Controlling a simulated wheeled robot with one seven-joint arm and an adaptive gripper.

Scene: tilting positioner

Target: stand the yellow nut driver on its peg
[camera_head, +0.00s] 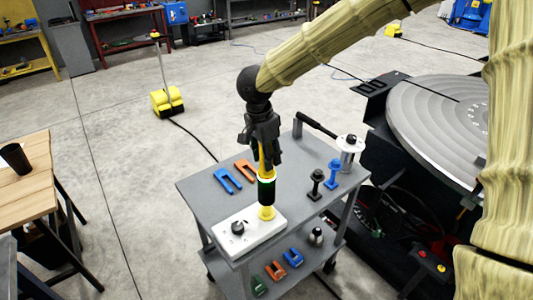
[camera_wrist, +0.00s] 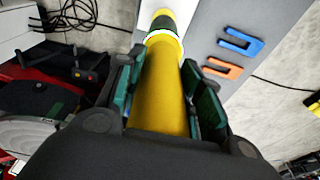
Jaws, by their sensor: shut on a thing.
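My gripper (camera_head: 263,158) is shut on the yellow nut driver (camera_head: 266,188), which hangs about upright below the fingers. The driver has a yellow upper part, a pale ring and a dark band. In the wrist view the driver (camera_wrist: 160,95) runs between the two green finger pads (camera_wrist: 160,88). Its lower end is over the right part of the white block (camera_head: 250,243) on the grey cart. A yellow round piece (camera_head: 266,213) shows there at the block's surface; I cannot tell whether it is the driver's end or the peg's base. The peg itself is hidden.
A black knob (camera_head: 238,228) stands on the block's left part. Blue (camera_head: 227,180) and orange (camera_head: 246,170) forked pieces lie behind on the cart top (camera_head: 205,195). Black (camera_head: 316,184) and blue (camera_head: 332,174) upright pieces stand to the right. The round positioner table (camera_head: 440,125) is farther right.

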